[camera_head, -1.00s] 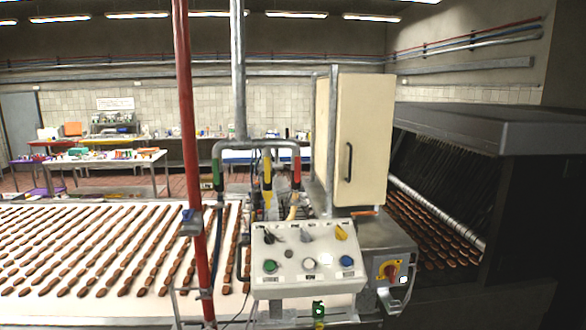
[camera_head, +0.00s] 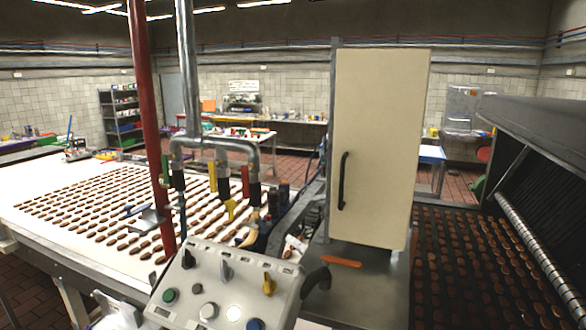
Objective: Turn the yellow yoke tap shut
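A grey pipe yoke (camera_head: 215,143) stands behind the control panel, with three coloured tap handles on its drops. The yellow tap handle (camera_head: 212,176) is in the middle and points roughly upright, along its pipe. The green handle (camera_head: 165,169) is left of it and the red handle (camera_head: 245,181) is right of it. A smaller yellow piece (camera_head: 231,208) shows lower down; I cannot tell what it belongs to. I cannot make out either gripper in this view.
A white control panel (camera_head: 205,285) with knobs and buttons stands in front of the yoke. A red post (camera_head: 146,110) rises to the left. A cream cabinet (camera_head: 378,150) stands to the right. A white conveyor (camera_head: 50,228) with rows of biscuits lies behind.

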